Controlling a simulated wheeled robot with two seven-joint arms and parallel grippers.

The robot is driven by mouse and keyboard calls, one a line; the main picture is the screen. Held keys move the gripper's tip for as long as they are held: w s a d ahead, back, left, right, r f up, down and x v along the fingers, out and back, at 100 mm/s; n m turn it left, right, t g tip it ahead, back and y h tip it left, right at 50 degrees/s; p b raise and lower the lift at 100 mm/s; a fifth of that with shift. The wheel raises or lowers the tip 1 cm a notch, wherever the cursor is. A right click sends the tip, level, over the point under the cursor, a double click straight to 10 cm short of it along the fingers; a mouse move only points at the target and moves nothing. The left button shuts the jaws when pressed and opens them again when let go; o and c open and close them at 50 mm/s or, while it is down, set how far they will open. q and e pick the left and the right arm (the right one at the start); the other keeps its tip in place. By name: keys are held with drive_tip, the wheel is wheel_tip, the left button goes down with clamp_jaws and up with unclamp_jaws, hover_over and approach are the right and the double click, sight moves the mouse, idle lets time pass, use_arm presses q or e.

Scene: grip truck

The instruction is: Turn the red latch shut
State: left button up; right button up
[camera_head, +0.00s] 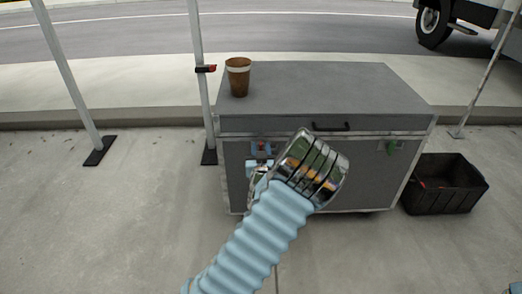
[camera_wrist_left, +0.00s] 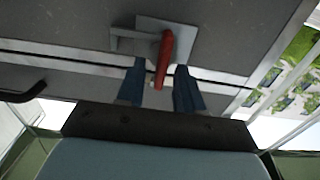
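The red latch (camera_head: 261,146) is on the front left of a grey cart (camera_head: 290,90). In the left wrist view the red latch handle (camera_wrist_left: 163,58) is a slim bar on a grey plate (camera_wrist_left: 152,28), running roughly along the direction of my fingers. My left gripper (camera_head: 259,163) is at the latch, partly hidden behind my own wrist in the head view. In the left wrist view the left gripper (camera_wrist_left: 160,72) is open, its two blue fingers on either side of the handle's end with gaps showing. Whether a finger touches the handle is unclear.
A brown cup (camera_head: 238,77) stands on the cart top. A black crate (camera_head: 444,184) sits right of the cart. Poles (camera_head: 199,80) stand at left. Pavement in front is clear.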

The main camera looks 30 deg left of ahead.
use_arm(q)
clamp_jaws()
idle(0.3)
